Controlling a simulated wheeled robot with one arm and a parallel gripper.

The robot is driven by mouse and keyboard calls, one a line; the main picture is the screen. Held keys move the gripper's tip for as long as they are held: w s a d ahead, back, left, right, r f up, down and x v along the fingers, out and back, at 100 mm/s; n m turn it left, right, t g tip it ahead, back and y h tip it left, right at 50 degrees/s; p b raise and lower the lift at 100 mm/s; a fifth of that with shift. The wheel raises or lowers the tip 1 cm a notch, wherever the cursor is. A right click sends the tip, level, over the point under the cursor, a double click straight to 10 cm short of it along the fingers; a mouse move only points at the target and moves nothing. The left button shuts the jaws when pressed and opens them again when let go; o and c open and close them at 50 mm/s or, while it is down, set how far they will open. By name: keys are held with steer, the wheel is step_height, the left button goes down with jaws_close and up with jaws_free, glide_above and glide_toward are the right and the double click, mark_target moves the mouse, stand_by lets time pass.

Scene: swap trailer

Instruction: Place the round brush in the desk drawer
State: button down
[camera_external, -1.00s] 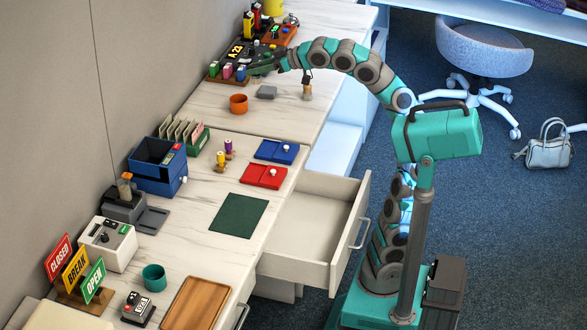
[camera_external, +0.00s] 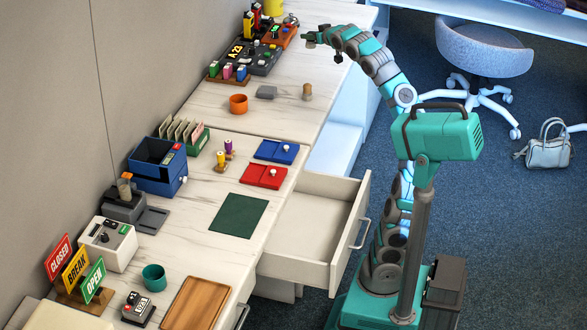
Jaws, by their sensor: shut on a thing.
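My gripper (camera_external: 311,40) is up over the far end of the desk, to the right of the orange tray. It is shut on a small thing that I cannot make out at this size. A small tan upright piece with a rounded top (camera_external: 307,92) stands on the desk below and apart from the gripper. I cannot tell whether it or the held thing is the round brush. The desk drawer (camera_external: 318,266) is pulled open at the front of the desk, and the part of its inside that shows looks empty.
A dark console (camera_external: 262,62) and an orange tray (camera_external: 291,31) stand at the back. An orange cup (camera_external: 238,104), a grey block (camera_external: 267,92), a blue tray (camera_external: 290,148) and a red tray (camera_external: 263,185) lie between gripper and drawer. A green mat (camera_external: 239,215) lies left of the drawer.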

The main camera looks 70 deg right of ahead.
steer(key=w+a, duration=0.4)
steer(key=shift+a+f, duration=0.25)
steer(key=shift+a, duration=0.05)
steer(key=shift+w, duration=0.1)
